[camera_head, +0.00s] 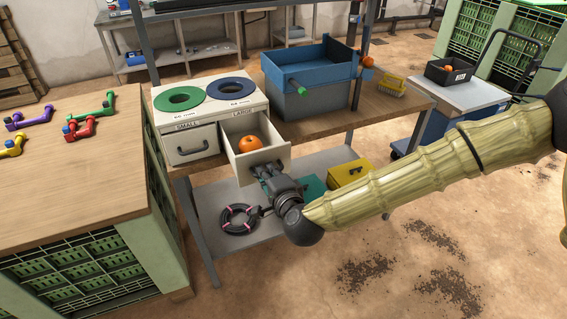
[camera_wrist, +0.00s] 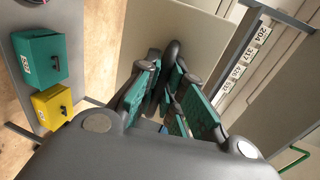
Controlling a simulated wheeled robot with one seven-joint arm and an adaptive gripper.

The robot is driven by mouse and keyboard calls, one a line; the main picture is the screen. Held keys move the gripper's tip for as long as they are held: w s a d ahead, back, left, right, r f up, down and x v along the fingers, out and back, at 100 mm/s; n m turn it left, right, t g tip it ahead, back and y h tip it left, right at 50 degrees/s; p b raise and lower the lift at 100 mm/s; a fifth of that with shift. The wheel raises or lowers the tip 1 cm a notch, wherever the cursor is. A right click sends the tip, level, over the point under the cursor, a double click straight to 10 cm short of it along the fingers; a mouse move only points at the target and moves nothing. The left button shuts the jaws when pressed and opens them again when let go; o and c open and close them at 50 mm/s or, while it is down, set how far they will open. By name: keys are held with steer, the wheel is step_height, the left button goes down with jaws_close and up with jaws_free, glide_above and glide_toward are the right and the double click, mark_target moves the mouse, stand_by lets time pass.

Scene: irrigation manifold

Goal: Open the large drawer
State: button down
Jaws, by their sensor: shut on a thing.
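The large drawer (camera_head: 257,171) is pulled out of the white cabinet (camera_head: 213,111), under the "LARGE" label and the blue ring. An orange round fruit (camera_head: 250,143) lies inside it. My gripper (camera_head: 266,170) is at the drawer's front, shut on its handle, which the fingers hide. In the wrist view my gripper (camera_wrist: 165,95) has its fingers close together against the pale drawer front (camera_wrist: 190,30). The small drawer (camera_head: 192,146) to the left, with a dark handle, is shut.
A blue and grey crate (camera_head: 310,95) stands right of the cabinet on the bench. A lower shelf holds a yellow box (camera_head: 349,173), a green box (camera_head: 313,187) and a black ring (camera_head: 239,219). A wooden table (camera_head: 60,180) with colored pipe fittings is at left. Floor at the front right is clear.

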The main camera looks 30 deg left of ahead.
steer(key=shift+s+d, duration=0.25)
steer(key=shift+d, duration=0.1)
steer(key=c, duration=1.5)
jaws_free()
steer(key=v, duration=1.2)
steer(key=shift+s, duration=0.1)
